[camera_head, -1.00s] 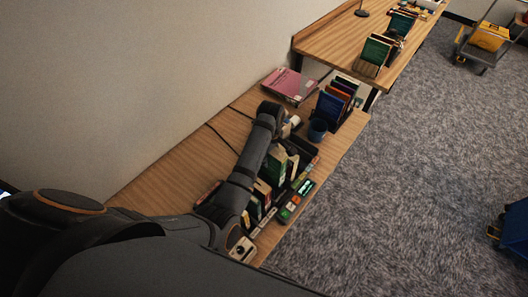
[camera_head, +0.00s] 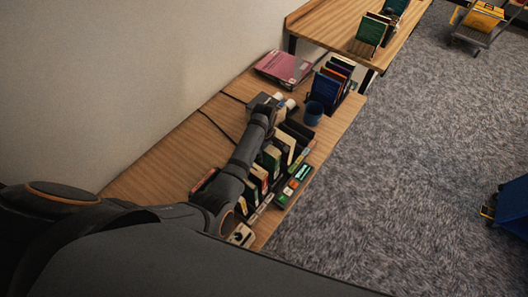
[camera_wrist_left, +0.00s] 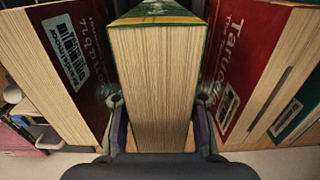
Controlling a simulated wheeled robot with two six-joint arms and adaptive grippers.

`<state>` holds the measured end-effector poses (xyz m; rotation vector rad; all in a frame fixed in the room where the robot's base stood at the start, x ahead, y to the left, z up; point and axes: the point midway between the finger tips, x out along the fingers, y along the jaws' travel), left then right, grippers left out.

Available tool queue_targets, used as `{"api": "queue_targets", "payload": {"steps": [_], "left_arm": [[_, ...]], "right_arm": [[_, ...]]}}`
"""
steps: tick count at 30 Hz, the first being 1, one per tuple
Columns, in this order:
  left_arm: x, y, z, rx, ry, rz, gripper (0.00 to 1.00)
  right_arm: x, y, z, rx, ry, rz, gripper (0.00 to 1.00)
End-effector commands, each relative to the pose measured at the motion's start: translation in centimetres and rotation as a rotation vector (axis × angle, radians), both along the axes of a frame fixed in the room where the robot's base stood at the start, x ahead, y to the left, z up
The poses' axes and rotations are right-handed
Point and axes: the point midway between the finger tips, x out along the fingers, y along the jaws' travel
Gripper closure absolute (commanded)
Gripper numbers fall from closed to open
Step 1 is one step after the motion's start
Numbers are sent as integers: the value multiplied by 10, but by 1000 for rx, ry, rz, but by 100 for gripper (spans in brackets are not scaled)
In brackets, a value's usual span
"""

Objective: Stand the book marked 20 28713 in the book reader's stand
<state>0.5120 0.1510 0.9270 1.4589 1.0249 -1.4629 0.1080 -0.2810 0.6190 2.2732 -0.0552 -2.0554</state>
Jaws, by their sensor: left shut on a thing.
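In the left wrist view my left gripper (camera_wrist_left: 160,112) is shut on a thick green-covered book (camera_wrist_left: 153,85), its page edges facing the camera. A red book (camera_wrist_left: 85,60) stands on its left and another red book (camera_wrist_left: 240,60) on its right, both with barcode labels. The number 20 28713 cannot be read on any book. In the head view my left arm reaches over a row of upright books (camera_head: 270,160) on the wooden desk; the gripper's fingers are hard to make out there.
A pink book (camera_head: 283,66) lies near the wall. A second table (camera_head: 335,25) holds more books. The desk's near-wall side is mostly bare.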

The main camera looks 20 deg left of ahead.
Motion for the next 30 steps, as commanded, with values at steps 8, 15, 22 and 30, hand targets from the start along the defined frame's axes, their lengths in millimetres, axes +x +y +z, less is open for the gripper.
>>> {"api": "queue_targets", "payload": {"steps": [8,15,22,30], "left_arm": [[1,0,0,-1,-2,0,100],[1,0,-4,0,-1,0,100],[1,0,-9,0,-1,0,100],[1,0,-10,0,-1,0,44]], "right_arm": [[0,0,0,0,1,0,38],[-1,1,-2,2,1,-1,38],[-1,6,-4,7,2,-2,38],[-1,6,-5,7,2,-2,38]]}}
